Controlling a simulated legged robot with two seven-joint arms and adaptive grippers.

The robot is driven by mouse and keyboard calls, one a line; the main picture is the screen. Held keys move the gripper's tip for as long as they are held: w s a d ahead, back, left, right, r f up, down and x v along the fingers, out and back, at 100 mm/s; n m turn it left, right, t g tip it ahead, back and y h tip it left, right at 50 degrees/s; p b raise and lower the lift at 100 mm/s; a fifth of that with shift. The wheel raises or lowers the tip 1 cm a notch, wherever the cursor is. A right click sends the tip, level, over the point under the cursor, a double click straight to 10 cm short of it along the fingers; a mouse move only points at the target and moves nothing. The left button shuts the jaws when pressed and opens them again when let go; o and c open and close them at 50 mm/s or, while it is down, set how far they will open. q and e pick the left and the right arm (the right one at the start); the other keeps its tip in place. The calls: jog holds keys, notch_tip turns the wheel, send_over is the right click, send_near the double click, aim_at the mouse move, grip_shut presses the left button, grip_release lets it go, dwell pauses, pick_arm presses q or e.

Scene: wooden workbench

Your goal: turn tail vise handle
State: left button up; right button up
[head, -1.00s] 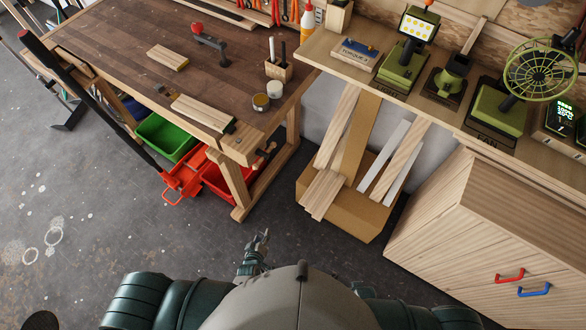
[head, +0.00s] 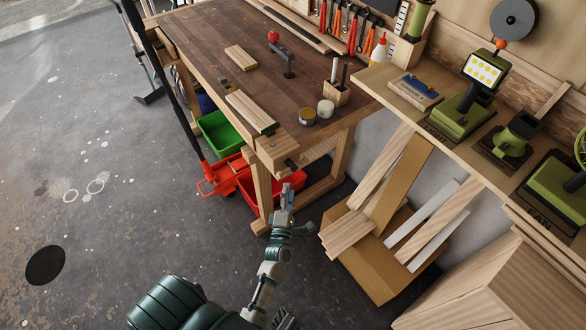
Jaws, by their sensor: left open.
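The tail vise (head: 276,151) is at the near right end of the wooden workbench (head: 215,55), a pale wooden block. Its dark handle (head: 291,163) sticks out from the end face; it is small and its exact angle is hard to tell. My left gripper (head: 288,192) is open, reaching up from below. In the picture its fingertips are just below the handle; it looks empty and apart from the handle.
Green bin (head: 221,135) and red bin (head: 262,190) sit under the bench. A cardboard box of boards (head: 380,275) stands right of my left gripper.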

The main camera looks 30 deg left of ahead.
aim_at(296, 169)
pick_arm(q)
jog(key=x, duration=0.9)
jog(key=shift+w+d+r, duration=0.1)
jog(key=shift+w+d, duration=0.05)
jog(key=shift+w+a, duration=0.1)
jog(key=shift+a, duration=0.25)
jog(key=shift+d, duration=0.2)
jog(key=shift+d+r, duration=0.1)
jog(key=shift+d, duration=0.25)
jog(key=shift+c, duration=1.4)
jog(key=shift+d+r, duration=0.1)
jog(key=shift+d, duration=0.1)
jog(key=c, duration=0.4)
jog(key=shift+d, duration=0.1)
grip_shut()
jog(key=shift+a, duration=0.5)
pick_arm(e)
jog(key=shift+d+r, duration=0.4)
jog(key=shift+r, duration=0.05)
